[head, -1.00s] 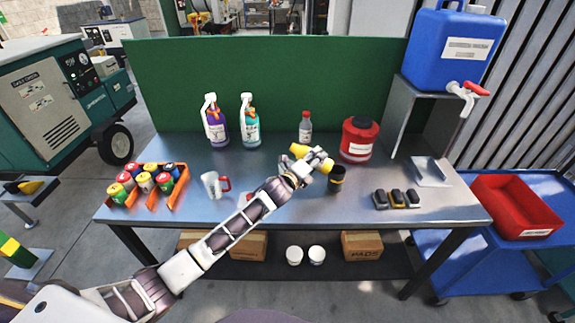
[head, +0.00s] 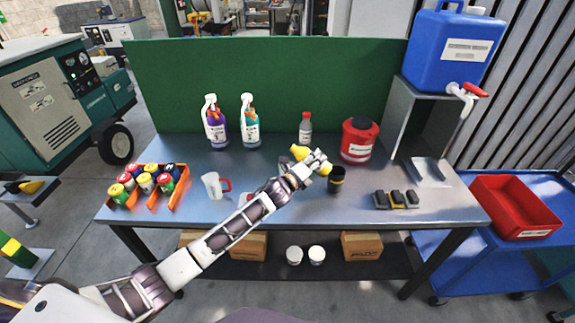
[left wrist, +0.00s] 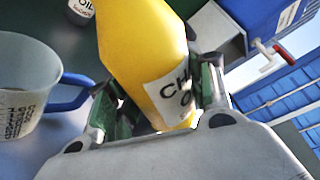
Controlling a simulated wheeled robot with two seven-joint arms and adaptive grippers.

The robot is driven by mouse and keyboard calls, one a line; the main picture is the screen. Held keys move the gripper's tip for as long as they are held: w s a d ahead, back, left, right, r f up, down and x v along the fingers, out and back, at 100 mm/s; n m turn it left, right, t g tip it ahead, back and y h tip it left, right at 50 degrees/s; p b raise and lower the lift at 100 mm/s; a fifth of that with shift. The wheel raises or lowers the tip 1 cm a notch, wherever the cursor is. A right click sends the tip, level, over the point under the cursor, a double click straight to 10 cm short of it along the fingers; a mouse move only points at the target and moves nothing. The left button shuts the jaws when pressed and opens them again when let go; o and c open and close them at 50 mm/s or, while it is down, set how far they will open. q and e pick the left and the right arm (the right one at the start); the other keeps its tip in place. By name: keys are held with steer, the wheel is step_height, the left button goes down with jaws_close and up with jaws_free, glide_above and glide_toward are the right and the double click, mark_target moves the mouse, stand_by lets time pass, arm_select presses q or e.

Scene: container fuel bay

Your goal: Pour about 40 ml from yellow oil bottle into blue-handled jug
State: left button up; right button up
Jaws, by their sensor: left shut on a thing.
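My left gripper (head: 313,167) is shut on the yellow oil bottle (head: 300,152) and holds it tilted over the middle of the bench. In the left wrist view the yellow bottle (left wrist: 143,45) sits between the fingers (left wrist: 160,105), its label partly covered and its upper end out of frame. The blue-handled jug (left wrist: 18,88) stands left of the bottle in that view, apart from it, with its blue handle towards the gripper. In the head view this jug is mostly hidden behind my arm and gripper. No stream of oil shows. My right gripper is not in view.
A red-handled jug (head: 212,186) stands left of my arm. A dark cup (head: 336,181) stands close right of the gripper. Behind are a red-capped bottle (head: 305,130), a red canister (head: 359,140) and two spray bottles. An orange tray (head: 180,189) of cans is at left.

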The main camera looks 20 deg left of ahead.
arm_select(q)
steer(key=shift+a+r+p, duration=0.1)
steer(key=shift+r+p, duration=0.15)
steer(key=shift+p, duration=0.15)
steer(key=shift+m, duration=0.3)
steer(key=shift+a+p, duration=0.1)
steer(key=shift+p, duration=0.2)
